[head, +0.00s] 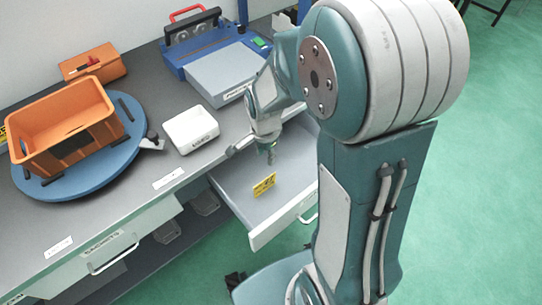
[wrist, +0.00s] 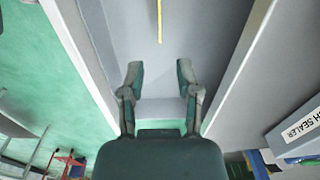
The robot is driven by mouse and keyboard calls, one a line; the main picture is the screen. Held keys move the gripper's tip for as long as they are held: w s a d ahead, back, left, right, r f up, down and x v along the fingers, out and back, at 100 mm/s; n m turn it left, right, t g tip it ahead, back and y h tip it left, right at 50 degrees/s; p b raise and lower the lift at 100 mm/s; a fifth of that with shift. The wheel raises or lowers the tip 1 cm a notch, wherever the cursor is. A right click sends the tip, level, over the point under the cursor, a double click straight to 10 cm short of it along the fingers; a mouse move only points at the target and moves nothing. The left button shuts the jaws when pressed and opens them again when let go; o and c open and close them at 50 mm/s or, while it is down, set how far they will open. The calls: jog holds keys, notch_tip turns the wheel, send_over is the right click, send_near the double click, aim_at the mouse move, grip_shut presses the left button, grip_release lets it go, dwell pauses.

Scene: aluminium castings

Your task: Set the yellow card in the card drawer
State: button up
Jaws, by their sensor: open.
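The yellow card (head: 264,184) is inside the pulled-out drawer (head: 283,222), near the drawer's front part. In the wrist view the card (wrist: 159,20) shows as a thin yellow strip, seen edge-on, beyond my fingertips. My gripper (head: 272,155) is above the drawer, toward its back, apart from the card. In the wrist view my gripper (wrist: 159,80) is open with nothing between its fingers. The drawer floor (wrist: 205,32) is otherwise bare where it shows. My arm hides part of the drawer's right side in the head view.
A white tray (head: 190,130) stands on the grey bench (head: 130,200) left of the drawer. An orange crate (head: 62,130) sits on a blue round turntable (head: 100,180). A blue and grey sealer (head: 215,72) stands at the back. A closed drawer (head: 112,252) is at lower left.

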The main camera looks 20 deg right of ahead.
jog(key=s+r+n+t, duration=0.2)
jog(key=s+r+n, duration=0.4)
jog(key=r, duration=0.4)
jog(key=s+r+n+t, duration=0.3)
jog(key=s+r+n, duration=0.4)
jog(key=r, duration=0.3)
jog(key=shift+s+a+n, duration=0.25)
jog(key=shift+a+n, duration=0.1)
jog(key=shift+n, duration=0.15)
